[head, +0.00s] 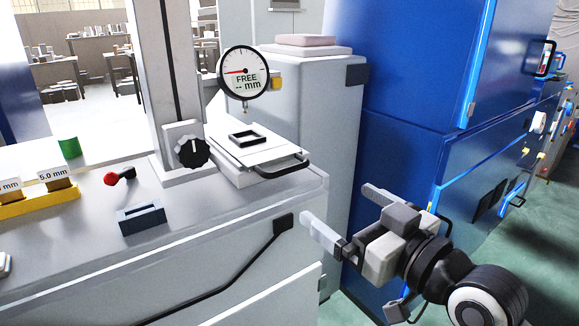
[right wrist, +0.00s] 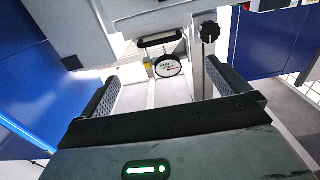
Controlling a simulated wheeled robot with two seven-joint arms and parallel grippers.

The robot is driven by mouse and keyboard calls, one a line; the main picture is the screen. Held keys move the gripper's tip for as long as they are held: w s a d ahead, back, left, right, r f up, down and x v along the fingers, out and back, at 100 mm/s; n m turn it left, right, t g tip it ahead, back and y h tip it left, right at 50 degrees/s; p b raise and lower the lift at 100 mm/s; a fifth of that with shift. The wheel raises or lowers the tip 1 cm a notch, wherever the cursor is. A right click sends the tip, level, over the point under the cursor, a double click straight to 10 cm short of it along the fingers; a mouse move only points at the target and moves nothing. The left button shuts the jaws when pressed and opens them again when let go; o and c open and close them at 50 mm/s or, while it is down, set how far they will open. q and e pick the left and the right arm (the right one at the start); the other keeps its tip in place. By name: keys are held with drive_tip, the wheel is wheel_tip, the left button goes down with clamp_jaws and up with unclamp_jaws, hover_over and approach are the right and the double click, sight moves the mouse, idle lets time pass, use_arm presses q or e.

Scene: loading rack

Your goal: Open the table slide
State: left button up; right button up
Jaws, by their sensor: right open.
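The table slide (head: 238,151) is a pale flat plate on a base under the dial gauge (head: 243,72), on top of the grey bench. It carries a small black square frame. Its black bar handle (head: 287,169) faces right; a dark bar that looks like this handle shows in the right wrist view (right wrist: 160,41), beyond the fingers. My right gripper (head: 337,203) is open and empty, to the right of and below the handle in the head view, apart from it. It also shows in the right wrist view (right wrist: 163,72), with fingers spread. My left gripper is not in view.
A column with a black knob (head: 194,152) stands beside the slide. A red-knobbed lever (head: 112,178), a blue-grey block (head: 141,218) and a yellow block rack (head: 40,200) sit on the bench. A grey cabinet (head: 300,100) and blue machine (head: 400,90) stand behind.

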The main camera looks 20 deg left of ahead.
sight(291, 171)
drive_tip(key=p+x, duration=0.1)
drive_tip(key=x, duration=1.3)
drive_tip(key=shift+w+a+p, duration=0.25)
drive_tip(key=shift+w+p, duration=0.05)
